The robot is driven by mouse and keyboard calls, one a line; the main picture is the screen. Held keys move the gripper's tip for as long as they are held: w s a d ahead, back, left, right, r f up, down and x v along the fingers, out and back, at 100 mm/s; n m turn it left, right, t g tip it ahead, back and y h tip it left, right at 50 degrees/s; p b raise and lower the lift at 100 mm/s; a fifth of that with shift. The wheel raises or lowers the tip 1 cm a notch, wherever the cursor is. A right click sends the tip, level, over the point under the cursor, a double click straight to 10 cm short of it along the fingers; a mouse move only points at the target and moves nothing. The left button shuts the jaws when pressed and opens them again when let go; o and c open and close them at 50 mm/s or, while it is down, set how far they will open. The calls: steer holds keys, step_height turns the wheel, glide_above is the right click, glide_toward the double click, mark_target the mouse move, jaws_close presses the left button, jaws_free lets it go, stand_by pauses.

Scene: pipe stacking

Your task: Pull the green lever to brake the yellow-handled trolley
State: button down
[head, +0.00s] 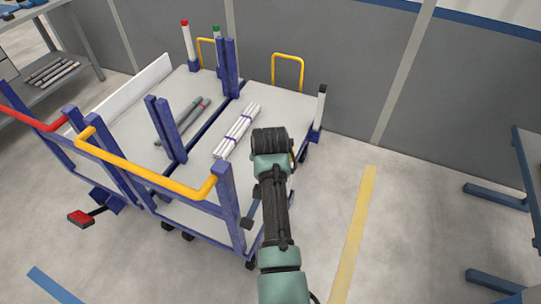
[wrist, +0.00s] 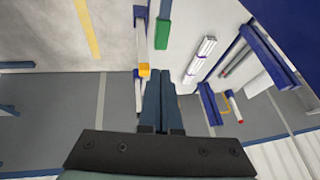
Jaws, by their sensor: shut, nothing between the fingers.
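The yellow-handled trolley (head: 255,98) stands left of my arm in the head view, with a yellow front handle (head: 150,168) and a blue frame. In the wrist view a green block (wrist: 162,33), seemingly the green lever, shows beside the pale trolley deck (wrist: 185,25). In the head view I cannot make the lever out; my arm covers part of the trolley's right side. My gripper (wrist: 162,78) is shut and empty, its fingers pointing toward the green block and apart from it in the picture. In the head view the fingers are hidden behind the wrist.
A red-handled trolley (head: 35,122) with a red pedal (head: 80,217) stands alongside at left. White pipes (head: 237,132) and grey pipes (head: 182,122) lie on the decks between blue uprights. A corner post (head: 321,103) rises behind my gripper. Floor is open around the yellow strip (head: 352,235).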

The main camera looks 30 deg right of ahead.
steer(key=shift+d+v, duration=0.2)
steer(key=shift+v, duration=1.6)
steer(key=shift+w+r, duration=0.2)
steer(key=shift+w, duration=0.05)
